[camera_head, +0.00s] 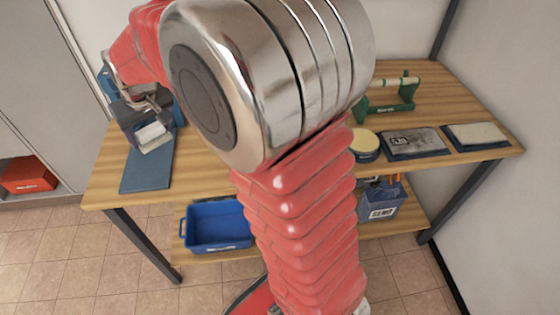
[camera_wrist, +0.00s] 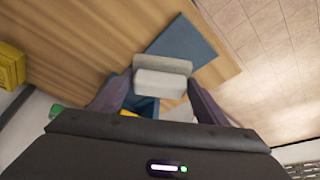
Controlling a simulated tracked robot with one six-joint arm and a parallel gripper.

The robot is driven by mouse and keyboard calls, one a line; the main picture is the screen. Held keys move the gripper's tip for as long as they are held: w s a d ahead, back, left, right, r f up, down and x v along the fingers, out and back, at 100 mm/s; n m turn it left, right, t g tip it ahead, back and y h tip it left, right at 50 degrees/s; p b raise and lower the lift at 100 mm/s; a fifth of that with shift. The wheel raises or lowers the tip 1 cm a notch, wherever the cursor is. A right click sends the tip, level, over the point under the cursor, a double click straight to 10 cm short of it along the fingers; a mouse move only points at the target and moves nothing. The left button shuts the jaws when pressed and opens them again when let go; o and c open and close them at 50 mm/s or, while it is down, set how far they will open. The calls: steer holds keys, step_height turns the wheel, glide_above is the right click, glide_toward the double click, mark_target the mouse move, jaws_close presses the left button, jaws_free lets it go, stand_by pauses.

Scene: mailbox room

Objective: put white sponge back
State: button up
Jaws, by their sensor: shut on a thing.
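My gripper (camera_head: 150,122) is at the left end of the wooden table, shut on the white sponge (camera_head: 153,136). In the wrist view the sponge (camera_wrist: 160,84) is a pale block between the two fingers. A flat dark blue mat (camera_head: 147,172) lies on the table just below the gripper in the head view; it also shows beyond the sponge in the wrist view (camera_wrist: 186,40). A blue object (camera_head: 105,78) stands behind the gripper, partly hidden. I cannot tell how high the sponge is above the table.
On the table's right are a green holder (camera_head: 405,92), a round yellowish pad (camera_head: 363,141), a grey labelled block (camera_head: 414,144) and a cream pad (camera_head: 476,135). A blue bin (camera_head: 219,226) and a labelled bin (camera_head: 382,203) stand on the lower shelf. My arm hides the table's middle.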

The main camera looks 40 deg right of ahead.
steer(key=s+d+f+m+h, duration=0.1)
steer(key=s+d+f+m, duration=0.1)
steer(key=s+d, duration=0.7)
steer(key=s+d+f+m+h, duration=0.1)
steer(key=s+d+m, duration=0.3)
steer(key=s+d, duration=0.6)
steer(key=d, duration=0.8)
steer(key=shift+s+d+f+m+g+h, duration=0.2)
steer(key=shift+s+f+m+g+h, duration=0.1)
steer(key=shift+f+m, duration=0.1)
steer(key=shift+f, duration=3.05)
steer(key=shift+f, duration=0.1)
steer(key=shift+f, duration=1.8)
